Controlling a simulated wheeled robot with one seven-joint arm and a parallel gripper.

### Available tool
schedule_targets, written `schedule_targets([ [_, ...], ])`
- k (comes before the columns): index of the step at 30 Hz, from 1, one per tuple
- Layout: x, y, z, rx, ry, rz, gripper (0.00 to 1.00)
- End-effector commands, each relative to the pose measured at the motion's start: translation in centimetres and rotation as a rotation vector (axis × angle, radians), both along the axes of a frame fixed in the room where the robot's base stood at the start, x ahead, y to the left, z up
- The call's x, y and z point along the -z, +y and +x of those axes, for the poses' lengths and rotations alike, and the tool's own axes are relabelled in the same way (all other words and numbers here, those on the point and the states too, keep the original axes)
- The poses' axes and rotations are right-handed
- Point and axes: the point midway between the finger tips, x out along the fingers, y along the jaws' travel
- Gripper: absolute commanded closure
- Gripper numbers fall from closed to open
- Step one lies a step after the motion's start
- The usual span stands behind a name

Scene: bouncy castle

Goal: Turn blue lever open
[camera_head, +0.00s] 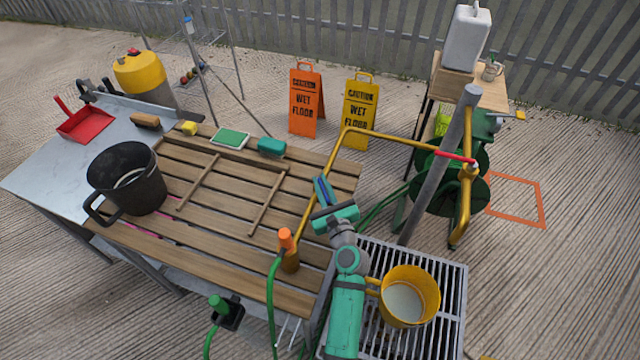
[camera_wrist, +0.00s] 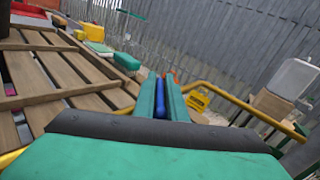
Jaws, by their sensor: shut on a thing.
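The blue lever shows as a narrow blue strip (camera_wrist: 158,93) between the two teal fingers of my gripper (camera_wrist: 167,80) in the wrist view. In the head view my gripper (camera_head: 322,184) is beside the sloping yellow pipe (camera_head: 318,190), above the right edge of the slatted table. Its fingers point up and away, with a thin blue strip between them. The gripper is shut on the blue lever. The fingers hide most of the lever, and I cannot see where it joins the pipe.
A red lever (camera_head: 455,157) sits on the pipe's far side by a grey post (camera_head: 440,165). A yellow bucket (camera_head: 425,290) stands on a metal grate (camera_head: 448,335) at right. Wet-floor signs (camera_head: 305,100) stand behind.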

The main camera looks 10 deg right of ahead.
Motion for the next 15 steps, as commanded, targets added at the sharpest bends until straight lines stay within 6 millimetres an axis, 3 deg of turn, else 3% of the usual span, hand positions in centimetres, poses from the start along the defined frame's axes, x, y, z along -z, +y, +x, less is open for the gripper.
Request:
schedule_targets([
  [1,0.11,0.0,-0.01,-0.001,0.002,0.001,0.82],
  [3,0.1,0.01,0.0,-0.001,0.002,0.0,0.72],
  [15,0.06,0.02,-0.83,-0.001,0.001,0.0,0.72],
])
